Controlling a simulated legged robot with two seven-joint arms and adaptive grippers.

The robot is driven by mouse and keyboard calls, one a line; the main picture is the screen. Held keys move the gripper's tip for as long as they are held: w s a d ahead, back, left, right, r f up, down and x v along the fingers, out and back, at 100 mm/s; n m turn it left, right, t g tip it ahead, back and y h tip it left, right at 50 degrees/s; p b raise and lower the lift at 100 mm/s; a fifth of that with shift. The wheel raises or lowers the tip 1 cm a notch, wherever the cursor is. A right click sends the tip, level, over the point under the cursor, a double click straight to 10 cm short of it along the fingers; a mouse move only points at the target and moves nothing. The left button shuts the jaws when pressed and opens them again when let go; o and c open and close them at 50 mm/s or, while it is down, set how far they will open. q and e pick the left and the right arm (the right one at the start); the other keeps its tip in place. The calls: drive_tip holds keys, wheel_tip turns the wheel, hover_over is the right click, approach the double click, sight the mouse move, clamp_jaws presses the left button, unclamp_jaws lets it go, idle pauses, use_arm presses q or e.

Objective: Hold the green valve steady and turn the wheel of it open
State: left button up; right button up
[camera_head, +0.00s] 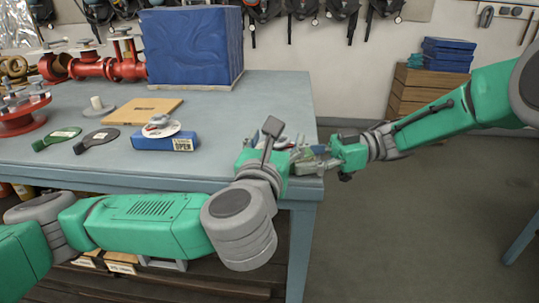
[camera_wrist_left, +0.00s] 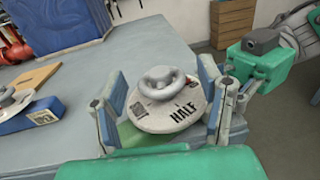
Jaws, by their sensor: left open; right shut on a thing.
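The green valve (camera_wrist_left: 130,134) sits near the table's front right corner, with a grey wheel (camera_wrist_left: 162,79) above a round white plate (camera_wrist_left: 160,116) reading HALF. My left gripper (camera_wrist_left: 163,100) is open, with one finger on each side of the plate; whether they touch it is unclear. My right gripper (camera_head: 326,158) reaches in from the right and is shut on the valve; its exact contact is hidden. In the head view the valve is mostly hidden between the two grippers.
A blue block (camera_head: 165,142) marked OPEN, carrying a similar plate and wheel, lies to the left. Green and black paddles (camera_head: 57,139), a wooden board (camera_head: 145,110), red pipework (camera_head: 92,66) and a blue wrapped box (camera_head: 192,48) are on the table (camera_head: 275,95).

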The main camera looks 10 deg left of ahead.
use_arm(q)
drive_tip(key=s+a, duration=0.1)
drive_tip(key=s, duration=0.9)
drive_tip(key=shift+s+a, duration=0.2)
drive_tip(key=shift+s, duration=0.1)
use_arm(e)
drive_tip(key=o, duration=0.9)
